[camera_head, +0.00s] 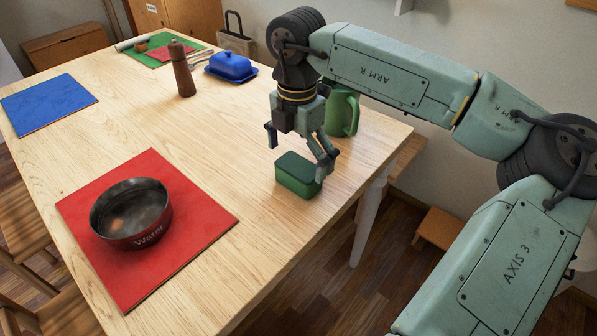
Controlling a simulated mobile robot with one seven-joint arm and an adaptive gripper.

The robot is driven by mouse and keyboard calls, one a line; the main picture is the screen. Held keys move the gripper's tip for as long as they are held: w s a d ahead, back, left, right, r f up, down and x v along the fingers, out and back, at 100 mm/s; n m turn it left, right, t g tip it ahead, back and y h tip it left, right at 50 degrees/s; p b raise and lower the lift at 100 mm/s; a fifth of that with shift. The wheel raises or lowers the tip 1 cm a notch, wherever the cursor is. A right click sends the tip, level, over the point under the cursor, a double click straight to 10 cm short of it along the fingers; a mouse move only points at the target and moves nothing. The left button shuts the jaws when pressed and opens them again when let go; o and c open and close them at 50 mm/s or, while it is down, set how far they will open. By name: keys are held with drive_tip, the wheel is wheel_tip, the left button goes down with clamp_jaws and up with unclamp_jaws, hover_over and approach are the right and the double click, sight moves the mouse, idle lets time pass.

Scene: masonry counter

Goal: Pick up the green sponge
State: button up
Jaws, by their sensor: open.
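The green sponge (298,175) is a small block with a dark green top and lighter green sides. It sits on the wooden table (228,141) near its right edge. My gripper (297,158) points down above the sponge with its fingers spread. One finger is up and left of the sponge in the picture; the other overlaps its right end. I cannot tell whether that finger touches it. Nothing is held.
A green mug (343,113) stands close behind my gripper. A red mat (190,228) with a metal bowl (131,212) lies at the front left. A blue butter dish (231,67), a pepper mill (182,70) and a blue mat (48,104) are farther back. The table's middle is clear.

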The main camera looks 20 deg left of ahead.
sight(297, 167)
drive_tip(key=shift+w+a+f+p, duration=0.15)
drive_tip(key=shift+f+p, duration=0.4)
drive_tip(key=shift+f, duration=1.8)
drive_tip(key=c, duration=0.8)
drive_tip(key=shift+c, duration=0.3)
drive_tip(key=shift+r, duration=0.2)
drive_tip(key=shift+r+b, duration=0.35)
drive_tip(key=shift+r, duration=0.25)
drive_tip(key=shift+s+d+r+b, duration=0.15)
drive_tip(key=shift+r+b, duration=0.1)
drive_tip(key=shift+r, duration=0.25)
drive_tip(key=shift+s+d+r+b, duration=0.1)
drive_tip(key=shift+r+b, duration=0.15)
drive_tip(key=shift+r, duration=0.2)
drive_tip(key=s+d+b, duration=0.1)
drive_tip(key=s+d, duration=0.3)
drive_tip(key=s, duration=0.2)
drive_tip(key=s+d+r+b, duration=0.1)
drive_tip(key=s+d+b, duration=0.1)
drive_tip(key=s+d, duration=0.2)
drive_tip(key=s, duration=0.2)
drive_tip(key=shift+s+d+r, duration=0.3)
drive_tip(key=shift+s, duration=0.1)
